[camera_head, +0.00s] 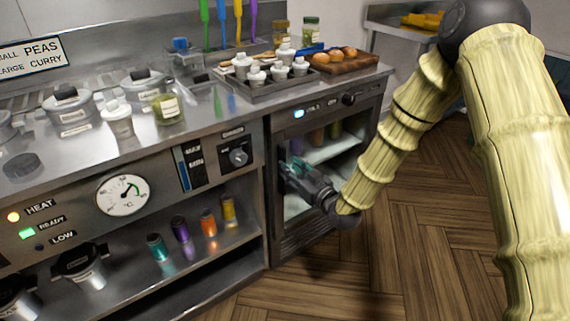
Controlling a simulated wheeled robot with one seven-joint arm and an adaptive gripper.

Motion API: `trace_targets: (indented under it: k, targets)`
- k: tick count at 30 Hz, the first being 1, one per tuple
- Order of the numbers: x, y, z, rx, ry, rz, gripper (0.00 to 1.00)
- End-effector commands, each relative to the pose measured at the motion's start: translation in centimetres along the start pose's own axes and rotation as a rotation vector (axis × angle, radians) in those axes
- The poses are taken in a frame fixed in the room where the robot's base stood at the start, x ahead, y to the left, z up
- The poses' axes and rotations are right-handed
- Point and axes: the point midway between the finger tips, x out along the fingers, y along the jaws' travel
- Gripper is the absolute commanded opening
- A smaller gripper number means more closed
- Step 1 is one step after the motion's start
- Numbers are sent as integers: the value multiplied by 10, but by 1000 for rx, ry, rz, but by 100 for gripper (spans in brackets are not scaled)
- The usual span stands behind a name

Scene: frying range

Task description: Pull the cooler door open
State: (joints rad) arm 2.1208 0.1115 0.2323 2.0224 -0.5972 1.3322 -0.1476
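The cooler (318,113) is built in under the right end of the steel counter, with a lit display and a dark knob on its top panel. Its dark-framed door (290,240) looks shut, and shelves with jars show through it. My gripper (287,171) is at the left side of the door, its fingers pointing left near the dark upright part there. The handle is mostly hidden behind the gripper. I cannot tell whether the fingers touch or hold it. My arm comes in from the right, in front of the door.
An open shelf with several small coloured jars (208,223) lies left of the cooler. A tray of white-lidded pots (271,92) and a board of buns (347,61) stand on the counter above. Wooden floor (420,240) is clear in front and right.

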Motion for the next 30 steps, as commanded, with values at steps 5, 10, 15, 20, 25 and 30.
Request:
trace_targets:
  k: [5, 10, 15, 20, 25, 30]
  targets:
    - [24, 0, 0, -1, 2, 1, 36]
    - [35, 0, 0, 0, 0, 0, 36]
    - [38, 0, 0, 0, 0, 0, 36]
    - [38, 0, 0, 0, 0, 0, 36]
    - [38, 0, 0, 0, 0, 1, 8]
    - [38, 0, 0, 0, 0, 1, 0]
